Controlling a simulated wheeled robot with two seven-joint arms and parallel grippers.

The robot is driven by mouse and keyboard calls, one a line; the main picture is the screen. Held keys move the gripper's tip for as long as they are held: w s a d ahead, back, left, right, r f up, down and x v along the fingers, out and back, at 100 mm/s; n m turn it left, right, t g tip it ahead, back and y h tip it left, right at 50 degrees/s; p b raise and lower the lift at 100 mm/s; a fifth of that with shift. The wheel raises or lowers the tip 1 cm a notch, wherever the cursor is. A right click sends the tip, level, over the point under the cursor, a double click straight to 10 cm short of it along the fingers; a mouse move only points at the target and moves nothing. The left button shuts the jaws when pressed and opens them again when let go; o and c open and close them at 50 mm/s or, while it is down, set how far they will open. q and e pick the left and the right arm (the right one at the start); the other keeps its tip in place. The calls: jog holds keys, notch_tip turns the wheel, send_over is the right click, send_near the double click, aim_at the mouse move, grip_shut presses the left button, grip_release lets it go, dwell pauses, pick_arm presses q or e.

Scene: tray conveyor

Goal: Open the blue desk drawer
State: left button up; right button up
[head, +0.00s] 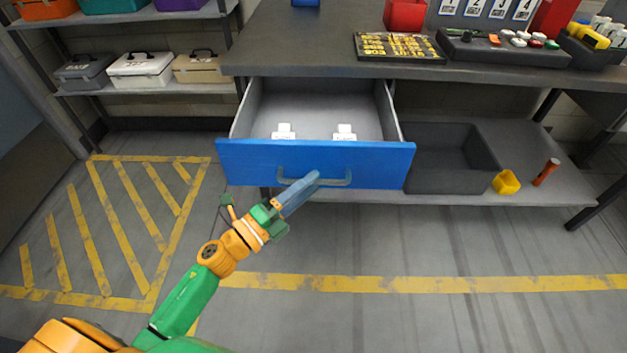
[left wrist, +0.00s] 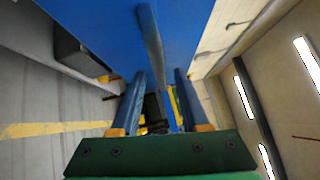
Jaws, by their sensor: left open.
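The blue desk drawer (head: 240,165) stands pulled out from under the desk top, its grey inside showing from above. Its handle (head: 335,183) is a blue-grey bar on the front face. My left gripper (head: 312,180) is at the middle of the handle, its fingers overlapping it in the head view. In the left wrist view the two fingers (left wrist: 160,75) are apart, and the handle bar (left wrist: 150,40) runs up from between them against the blue front (left wrist: 100,25). Contact cannot be told. My right gripper is not in view.
Two white items (head: 284,131) lie in the drawer. The desk top (head: 300,45) holds a yellow-black board (head: 398,46) and a grey tray of small parts (head: 490,48). A dark bin (head: 450,180) and yellow cup (head: 506,182) stand on the lower shelf. The floor in front is clear.

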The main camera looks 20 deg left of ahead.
pick_arm(q)
jog(key=v, duration=0.5)
jog(key=shift+s+a, duration=0.1)
jog(key=shift+s, duration=0.05)
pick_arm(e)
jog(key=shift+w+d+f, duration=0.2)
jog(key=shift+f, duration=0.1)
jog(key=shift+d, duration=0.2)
